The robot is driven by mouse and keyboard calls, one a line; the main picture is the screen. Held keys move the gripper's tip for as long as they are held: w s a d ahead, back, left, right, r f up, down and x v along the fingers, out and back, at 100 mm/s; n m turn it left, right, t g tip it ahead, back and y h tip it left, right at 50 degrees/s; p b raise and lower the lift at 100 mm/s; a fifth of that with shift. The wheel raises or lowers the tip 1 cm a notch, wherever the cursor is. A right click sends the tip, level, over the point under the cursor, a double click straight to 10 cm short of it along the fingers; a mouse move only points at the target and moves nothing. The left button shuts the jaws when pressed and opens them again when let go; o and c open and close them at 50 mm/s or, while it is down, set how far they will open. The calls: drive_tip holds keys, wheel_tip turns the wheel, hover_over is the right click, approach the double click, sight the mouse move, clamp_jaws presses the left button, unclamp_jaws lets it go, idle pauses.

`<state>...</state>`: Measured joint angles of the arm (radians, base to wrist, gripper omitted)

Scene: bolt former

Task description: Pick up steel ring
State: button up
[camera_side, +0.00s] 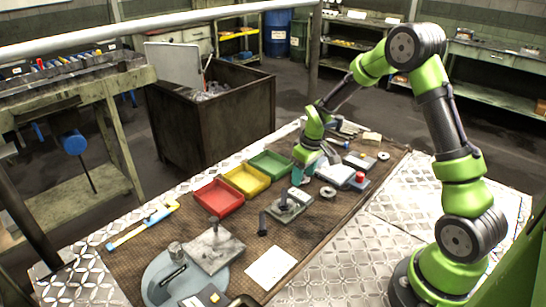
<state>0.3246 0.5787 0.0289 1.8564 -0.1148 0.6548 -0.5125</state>
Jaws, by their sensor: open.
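A small round grey metal ring (328,192) lies flat on the brown mat (225,253), just right of the middle of the picture. A similar ring-shaped piece (383,156) lies farther back on the right side of the mat. I cannot tell from this view which one is the steel ring. My gripper (303,178) is low over the mat, left of and behind the nearer ring and apart from it. It is open. Its fingertips are small and partly hidden among nearby parts, and I see nothing held.
Red (218,197), yellow (246,180) and green (270,165) trays stand left of my gripper. A grey block fixture (288,207) and a dark bolt (263,223) are in front. A device with a red button (360,177) stands right of the nearer ring.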

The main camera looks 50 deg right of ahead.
drive_tip(key=shift+w+f, duration=0.1)
drive_tip(key=shift+f, duration=0.3)
drive_tip(key=shift+c, duration=0.4)
drive_tip(key=c, duration=0.9)
drive_tip(key=shift+o, duration=0.2)
drive_tip(key=shift+r, duration=0.1)
